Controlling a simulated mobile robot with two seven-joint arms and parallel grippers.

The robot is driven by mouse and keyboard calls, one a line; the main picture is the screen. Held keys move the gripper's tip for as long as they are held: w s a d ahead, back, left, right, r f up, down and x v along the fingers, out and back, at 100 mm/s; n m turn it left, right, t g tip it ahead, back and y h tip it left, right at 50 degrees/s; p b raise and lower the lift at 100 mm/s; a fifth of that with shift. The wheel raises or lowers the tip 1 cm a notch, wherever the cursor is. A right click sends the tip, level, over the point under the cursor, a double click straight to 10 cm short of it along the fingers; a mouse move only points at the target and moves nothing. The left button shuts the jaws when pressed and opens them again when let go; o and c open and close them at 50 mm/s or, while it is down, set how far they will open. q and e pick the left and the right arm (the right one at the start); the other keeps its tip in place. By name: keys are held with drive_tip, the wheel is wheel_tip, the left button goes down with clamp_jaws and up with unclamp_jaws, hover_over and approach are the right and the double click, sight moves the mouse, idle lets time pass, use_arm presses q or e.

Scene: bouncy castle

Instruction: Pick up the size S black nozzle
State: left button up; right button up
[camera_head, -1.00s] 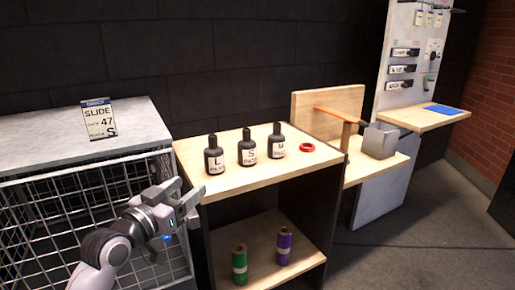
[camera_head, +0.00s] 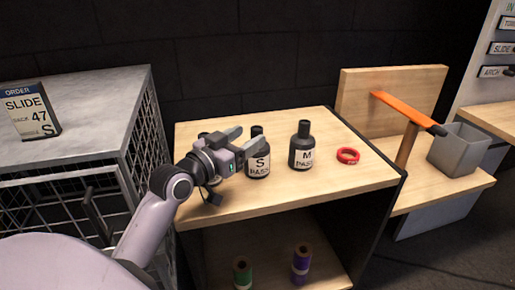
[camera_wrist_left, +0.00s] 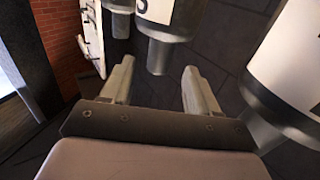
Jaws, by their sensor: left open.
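The size S black nozzle (camera_head: 258,165) stands upright on the wooden table, its white label showing an S. My left gripper (camera_head: 246,139) is open and empty, just left of its neck. In the left wrist view, a dark nozzle with a white label (camera_wrist_left: 167,15) lies ahead, between the open fingers (camera_wrist_left: 158,82) in the picture; I cannot tell whether they reach around it. My right gripper is not in view.
A red ring (camera_head: 348,155) lies right of the nozzles. An order card (camera_head: 30,112) is on the grey cage top at left. A grey bin (camera_head: 458,150) stands at right.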

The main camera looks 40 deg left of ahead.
sight(261, 127)
use_arm(q)
drive_tip(key=shift+w+d+r, duration=0.1)
drive_tip(key=shift+w+r, duration=0.05)
drive_tip(key=shift+w, duration=0.45)
drive_tip(key=shift+w+d+r, duration=0.1)
drive_tip(key=shift+w, duration=0.5)
drive_tip(key=shift+w+d+p, duration=0.1)
drive_tip(key=shift+w+p, duration=0.25)
drive_tip(key=shift+w, duration=1.65)
clamp_jaws()
